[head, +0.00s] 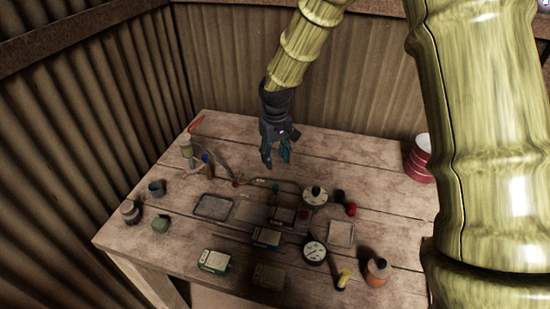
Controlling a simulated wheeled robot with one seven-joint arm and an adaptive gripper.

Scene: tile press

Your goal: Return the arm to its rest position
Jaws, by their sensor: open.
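My gripper (275,158) hangs at the end of my yellow-green arm, above the back middle part of the wooden table (345,165). Its dark fingers point down and are apart. I see nothing held between them. Below and in front of it, small boxes, gauges and flat trays lie on the table. My upper arm fills the right side of the head view and hides part of the table's right end.
A red and white can (419,160) stands at the right. An orange bottle (376,271), gauges (314,253) and (315,195), a green box (214,261) and a dark tray (213,207) crowd the table. Corrugated walls (350,80) close in behind and left.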

